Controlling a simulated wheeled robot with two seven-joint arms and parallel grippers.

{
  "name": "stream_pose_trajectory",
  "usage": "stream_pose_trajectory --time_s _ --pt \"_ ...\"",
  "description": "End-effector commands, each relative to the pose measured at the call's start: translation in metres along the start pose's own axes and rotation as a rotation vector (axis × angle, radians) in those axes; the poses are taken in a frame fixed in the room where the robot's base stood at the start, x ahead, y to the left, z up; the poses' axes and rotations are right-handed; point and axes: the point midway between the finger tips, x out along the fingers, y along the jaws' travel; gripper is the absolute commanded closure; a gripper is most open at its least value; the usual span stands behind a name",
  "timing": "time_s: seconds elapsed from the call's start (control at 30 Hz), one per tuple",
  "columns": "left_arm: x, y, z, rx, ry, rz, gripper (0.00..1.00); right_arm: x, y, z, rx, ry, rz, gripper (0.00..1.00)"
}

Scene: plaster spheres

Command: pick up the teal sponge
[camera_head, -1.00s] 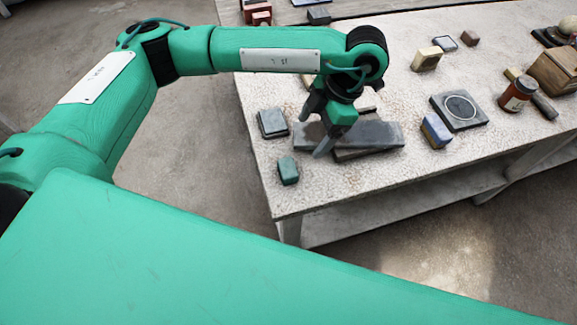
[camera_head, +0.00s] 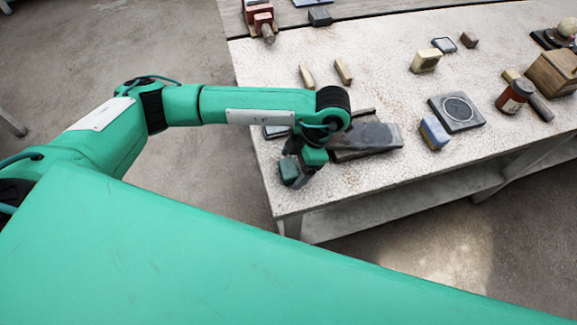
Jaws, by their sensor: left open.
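The teal sponge (camera_head: 288,171) is a small block lying on the pale speckled table near its front left corner. My left gripper (camera_head: 296,168) is right at the sponge, with its jaws open. One dark finger shows just to the right of the sponge; the other is mostly hidden by the hand, so I cannot tell whether either touches it. The sponge's right side is partly covered by the gripper. My right gripper is not in view.
A grey slab (camera_head: 380,136) lies just right of my gripper, and a dark block (camera_head: 271,132) lies behind it, partly under my forearm. A blue and cream block (camera_head: 434,132) and a square plate with a ring (camera_head: 457,112) are farther right. The table's front edge is close.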

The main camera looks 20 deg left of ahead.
Motion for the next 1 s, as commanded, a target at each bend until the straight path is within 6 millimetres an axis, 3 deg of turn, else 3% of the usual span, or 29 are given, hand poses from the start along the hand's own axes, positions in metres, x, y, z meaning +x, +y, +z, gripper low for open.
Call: stream_pose_trajectory --time_s 0.13,0.37,0.6,1.0 --pt "0.0116 -0.0001 -0.0002 0.001 0.000 -0.001 0.20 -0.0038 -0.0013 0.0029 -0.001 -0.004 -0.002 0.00" --pt "0.0132 0.0001 0.0003 0.001 -0.001 0.001 0.20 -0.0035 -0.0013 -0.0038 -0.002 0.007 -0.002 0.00" --pt "0.0129 0.0001 0.0003 0.001 -0.001 0.001 0.67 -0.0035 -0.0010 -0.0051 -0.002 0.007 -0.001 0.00" --pt "0.0084 0.0003 -0.0012 0.000 -0.002 0.000 0.67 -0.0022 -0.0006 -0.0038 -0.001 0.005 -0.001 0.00"
